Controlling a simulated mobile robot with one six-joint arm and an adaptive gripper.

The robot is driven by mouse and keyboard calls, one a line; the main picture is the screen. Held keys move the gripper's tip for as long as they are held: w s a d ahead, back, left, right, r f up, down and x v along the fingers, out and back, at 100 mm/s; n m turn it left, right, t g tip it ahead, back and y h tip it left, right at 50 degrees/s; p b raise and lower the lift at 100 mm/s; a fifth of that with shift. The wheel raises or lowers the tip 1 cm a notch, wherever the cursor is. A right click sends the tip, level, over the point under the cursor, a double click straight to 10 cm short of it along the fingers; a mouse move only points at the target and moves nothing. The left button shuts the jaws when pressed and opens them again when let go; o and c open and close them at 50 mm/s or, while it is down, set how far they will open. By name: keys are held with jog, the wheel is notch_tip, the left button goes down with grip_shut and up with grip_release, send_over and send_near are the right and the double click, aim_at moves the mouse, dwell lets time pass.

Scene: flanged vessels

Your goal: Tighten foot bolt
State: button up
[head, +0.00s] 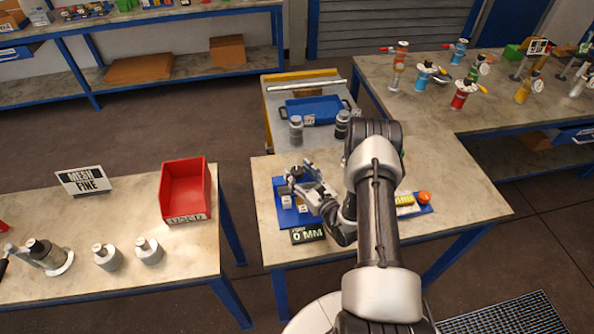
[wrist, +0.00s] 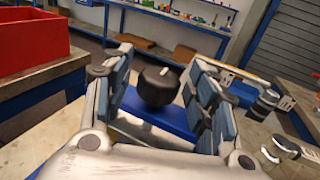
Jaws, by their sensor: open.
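In the head view, my gripper (head: 291,184) is low over a blue fixture (head: 282,216) on the middle table, behind a black sign (head: 308,235) reading "0 MM". In the wrist view, my gripper (wrist: 160,68) is open. A dark round knob (wrist: 158,88) with a white mark on top shows between its two fingers, with visible gaps on both sides. The blue fixture (wrist: 158,137) lies below the knob. The gripper hides most of the fixture in the head view, and I cannot make out a bolt there.
An orange button (head: 424,197) is right of my arm. A cart with a blue tray (head: 310,108) and grey cylinders (head: 296,130) stands behind. A red bin (head: 185,190) is on the left table. Flanged vessels (head: 463,92) stand back right. A floor gap separates the left and middle tables.

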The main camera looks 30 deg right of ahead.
jog(key=s, duration=0.7)
jog(key=s+d, duration=0.1)
jog(key=s, duration=0.2)
jog(key=shift+s, duration=0.35)
